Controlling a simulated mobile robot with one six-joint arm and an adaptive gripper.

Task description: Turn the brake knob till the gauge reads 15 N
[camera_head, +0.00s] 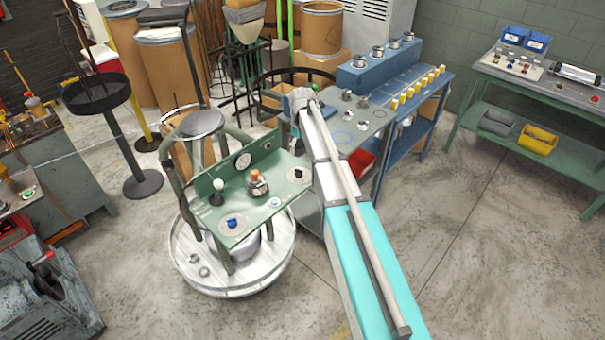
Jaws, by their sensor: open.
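A green console (262,217) stands on a round pale platform at centre left. A round white gauge (243,161) is set in its upright back plate; its reading is too small to make out. On the sloping top are a blue knob (232,222) on a grey disc, an orange-capped metal fitting (257,184), a small black knob (298,173) and a white-balled lever (218,188). I cannot tell which one is the brake knob. My arm reaches up past the console's right side. My gripper is not visible; the arm's far end hides what lies behind it.
The round platform (190,262) carries the console. A blue bench (430,88) with yellow pieces stands behind my arm, beside a grey table (372,118). A green workbench (565,92) is at the right. A black pan stand (143,184) is at the left. Floor at right is clear.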

